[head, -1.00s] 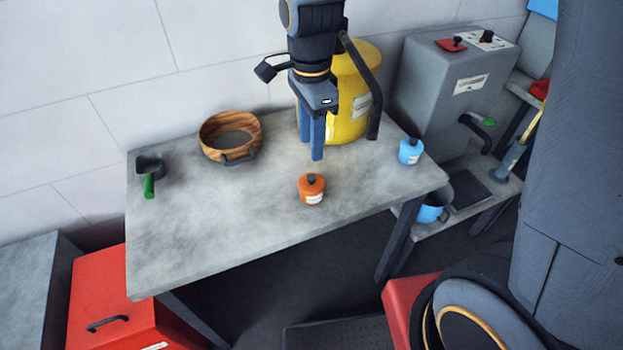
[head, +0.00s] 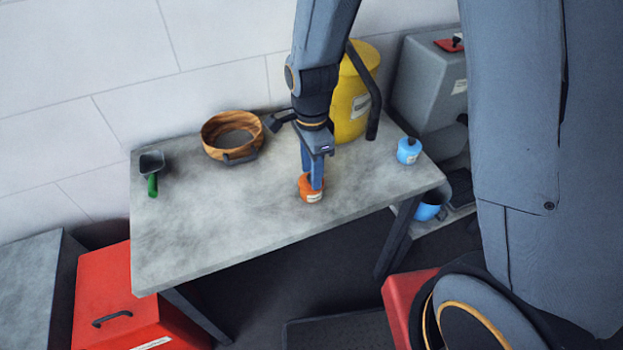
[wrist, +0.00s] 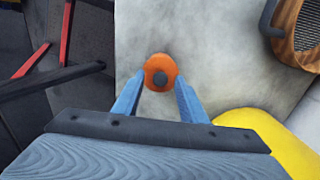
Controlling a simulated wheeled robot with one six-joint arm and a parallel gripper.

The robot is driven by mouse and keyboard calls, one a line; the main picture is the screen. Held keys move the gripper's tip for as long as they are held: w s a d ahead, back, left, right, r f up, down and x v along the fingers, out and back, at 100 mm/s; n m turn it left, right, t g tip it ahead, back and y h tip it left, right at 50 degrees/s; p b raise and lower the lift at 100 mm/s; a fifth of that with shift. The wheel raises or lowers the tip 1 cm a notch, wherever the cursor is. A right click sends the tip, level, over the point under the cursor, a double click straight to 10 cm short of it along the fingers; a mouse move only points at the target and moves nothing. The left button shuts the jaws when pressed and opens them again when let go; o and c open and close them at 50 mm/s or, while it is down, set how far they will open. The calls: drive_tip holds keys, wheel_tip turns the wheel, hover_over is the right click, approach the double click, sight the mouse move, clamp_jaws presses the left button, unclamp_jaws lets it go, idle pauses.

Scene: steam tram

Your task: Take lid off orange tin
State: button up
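The orange tin (head: 312,196) stands upright on the grey table, near its front edge, with a pale label on its side. In the wrist view its orange lid (wrist: 160,67) with a dark round knob (wrist: 160,79) shows from above. My gripper (head: 313,186) points down over the tin, its blue fingers reaching the lid's height. In the wrist view my gripper (wrist: 159,100) has its fingers apart, one to each side of the knob, with a gap around it. The fingers hide the knob in the head view.
A wooden bowl-like ring (head: 231,136) and a green-handled scoop (head: 151,172) lie on the left of the table (head: 220,220). A yellow canister (head: 349,97) stands behind my gripper. A blue tin (head: 409,151) stands to the right. The table's front left is clear.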

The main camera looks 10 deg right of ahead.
clamp_jaws()
drive_tip(key=shift+r, duration=0.1)
idle(0.3)
